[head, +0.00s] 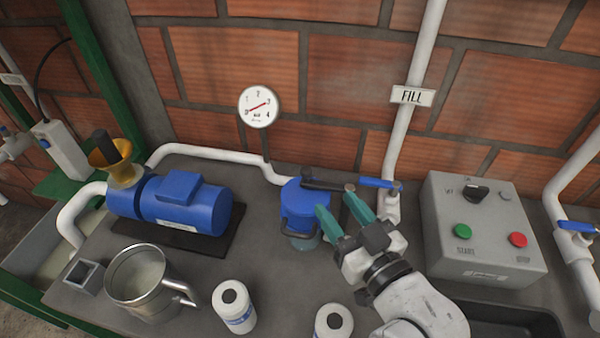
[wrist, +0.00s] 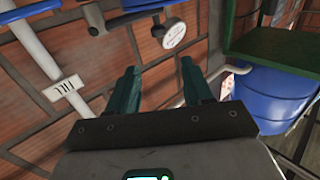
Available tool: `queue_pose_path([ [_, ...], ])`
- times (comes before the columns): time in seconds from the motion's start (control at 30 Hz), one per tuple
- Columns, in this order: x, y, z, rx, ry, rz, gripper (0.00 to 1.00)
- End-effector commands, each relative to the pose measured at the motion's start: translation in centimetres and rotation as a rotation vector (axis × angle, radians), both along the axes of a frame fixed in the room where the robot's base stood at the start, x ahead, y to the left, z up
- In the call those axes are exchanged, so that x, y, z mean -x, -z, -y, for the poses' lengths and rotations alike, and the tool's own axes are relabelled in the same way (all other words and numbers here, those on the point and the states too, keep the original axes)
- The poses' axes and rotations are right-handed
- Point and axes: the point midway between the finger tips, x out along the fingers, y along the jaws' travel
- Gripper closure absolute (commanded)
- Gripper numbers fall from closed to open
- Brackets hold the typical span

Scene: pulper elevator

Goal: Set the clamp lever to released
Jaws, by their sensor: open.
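A blue canister (head: 299,212) with a wire-like handle on its front stands on the grey bench. A dark lever (head: 328,186) lies nearly level across its top, pointing right and ending in a knob; it looks like the clamp lever, but its label or latch is not visible. My gripper (head: 337,203) is open with empty teal fingers, in front of and close to the lever and canister. I cannot tell whether a finger touches either one. In the wrist view the open fingers (wrist: 159,66) frame brick wall.
A blue-handled valve (head: 380,184) sits right of the lever on the FILL pipe (head: 412,96). A grey control box (head: 483,230) stands further right. A blue pump (head: 187,207), a metal jug (head: 144,284) and white bottles (head: 234,308) crowd the left and front. A pressure gauge (head: 258,106) stands behind.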

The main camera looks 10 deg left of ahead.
Motion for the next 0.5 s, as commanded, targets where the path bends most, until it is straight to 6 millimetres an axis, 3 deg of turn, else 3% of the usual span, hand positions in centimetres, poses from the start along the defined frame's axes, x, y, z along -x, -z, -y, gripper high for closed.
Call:
queue_pose_path([
  [0.03,0.0,1.2,0.0,-0.001,-0.001,0.001,0.5],
  [0.13,0.0,1.7,-0.1,-0.002,-0.001,0.002,0.5],
  [0.33,-0.7,1.6,-0.6,-0.002,-0.001,0.004,0.5],
  [0.5,-2.8,1.4,-2.2,-0.002,-0.003,0.004,0.5],
])
